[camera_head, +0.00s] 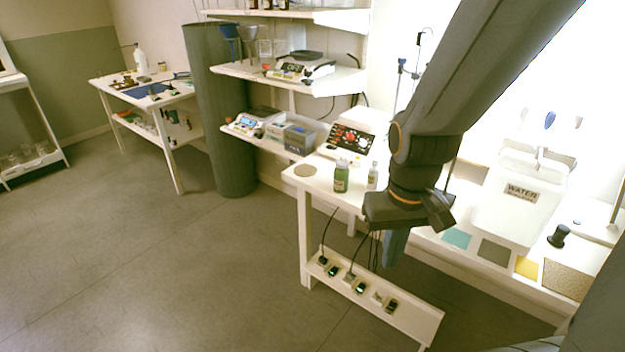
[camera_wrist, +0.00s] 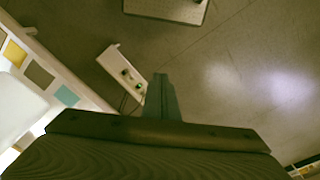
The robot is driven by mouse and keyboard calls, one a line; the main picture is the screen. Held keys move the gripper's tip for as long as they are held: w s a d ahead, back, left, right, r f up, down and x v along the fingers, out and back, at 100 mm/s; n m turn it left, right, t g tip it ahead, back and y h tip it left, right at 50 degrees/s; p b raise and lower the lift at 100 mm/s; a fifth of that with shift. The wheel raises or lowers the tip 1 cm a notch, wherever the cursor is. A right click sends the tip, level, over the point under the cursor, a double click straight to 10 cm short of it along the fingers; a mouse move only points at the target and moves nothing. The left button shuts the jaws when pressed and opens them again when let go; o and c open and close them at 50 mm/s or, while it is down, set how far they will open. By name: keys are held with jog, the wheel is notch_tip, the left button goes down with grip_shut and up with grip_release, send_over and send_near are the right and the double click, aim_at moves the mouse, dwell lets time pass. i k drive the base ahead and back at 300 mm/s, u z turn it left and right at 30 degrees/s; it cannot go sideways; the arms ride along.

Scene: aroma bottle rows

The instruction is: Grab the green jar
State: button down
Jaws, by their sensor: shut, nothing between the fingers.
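A green jar (camera_head: 341,177) with a pale cap stands upright on the white workbench (camera_head: 318,188), near its left end in the head view. My gripper (camera_head: 394,247) is to the right of the jar and lower in the picture, pointing down by the bench's front edge. Its fingers are together and hold nothing. In the wrist view my gripper (camera_wrist: 161,98) shows as a narrow dark shape over the floor. The jar does not show in the wrist view.
A small clear bottle (camera_head: 373,175) stands just right of the jar. A white water container (camera_head: 517,197) and colored squares are farther right. A low shelf (camera_head: 411,318) with small devices and hanging cables is below the bench. Open floor lies left.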

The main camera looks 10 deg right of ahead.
aim_at(341, 171)
jog(key=k, duration=0.5)
jog(key=u, duration=1.95)
jog(key=i, duration=1.35)
jog(key=z, duration=2.35)
jog(key=i, duration=0.5)
jog(key=u, duration=0.1)
